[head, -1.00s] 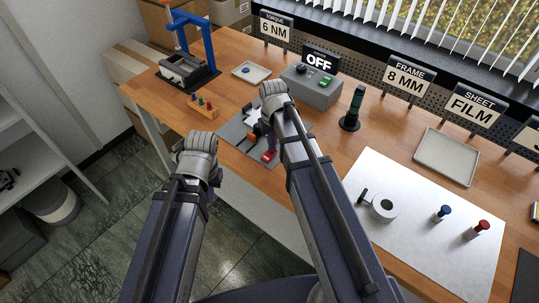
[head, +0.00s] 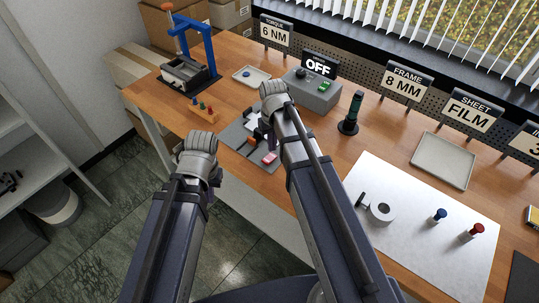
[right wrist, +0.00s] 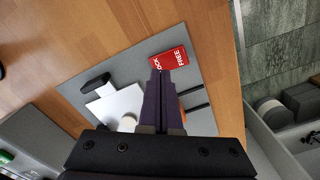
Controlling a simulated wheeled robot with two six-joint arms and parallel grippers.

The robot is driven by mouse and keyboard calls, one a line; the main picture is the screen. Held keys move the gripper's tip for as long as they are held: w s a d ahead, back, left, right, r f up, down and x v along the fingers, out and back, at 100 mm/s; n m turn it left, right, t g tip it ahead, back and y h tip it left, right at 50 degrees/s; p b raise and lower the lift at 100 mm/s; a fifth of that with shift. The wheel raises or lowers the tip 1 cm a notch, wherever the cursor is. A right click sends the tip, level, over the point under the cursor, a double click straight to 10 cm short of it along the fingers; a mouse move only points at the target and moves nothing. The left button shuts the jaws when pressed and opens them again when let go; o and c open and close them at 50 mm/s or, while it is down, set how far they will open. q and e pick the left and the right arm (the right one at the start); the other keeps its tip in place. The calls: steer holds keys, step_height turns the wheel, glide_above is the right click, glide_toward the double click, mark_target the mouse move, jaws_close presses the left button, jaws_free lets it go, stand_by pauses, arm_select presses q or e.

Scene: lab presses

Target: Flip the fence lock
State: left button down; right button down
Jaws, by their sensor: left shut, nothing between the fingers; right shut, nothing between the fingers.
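The fence lock is a red tab marked LOCK and FREE (right wrist: 172,58), at the edge of a grey plate (right wrist: 190,43) in the right wrist view. In the head view the tab (head: 270,158) looks pinkish on the grey plate (head: 238,133) at the table's front edge. My right gripper (right wrist: 161,76) is shut and empty, its tips in front of the tab and covering part of the word LOCK. I cannot tell whether they touch it. My left gripper (head: 213,179) is shut and mostly hidden by its own wrist, left of the table edge.
A grey control box (head: 312,92) with an OFF display (head: 318,66) stands behind the plate. A peg block (head: 202,110) and a blue press (head: 195,50) are at back left. A white sheet (head: 420,235) with a tape roll (head: 381,213) lies right.

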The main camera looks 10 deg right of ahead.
mark_target(272, 156)
step_height(272, 156, up, 4)
steer(key=p, duration=0.3)
steer(key=s+a+n+h, duration=0.1)
steer(key=s+a+n, duration=0.1)
steer(key=s+a, duration=0.8)
steer(key=s, duration=0.4)
steer(key=shift+s+a, duration=0.15)
steer(key=shift+a, duration=0.1)
steer(key=shift+d+r, duration=0.1)
steer(key=shift+d, duration=0.05)
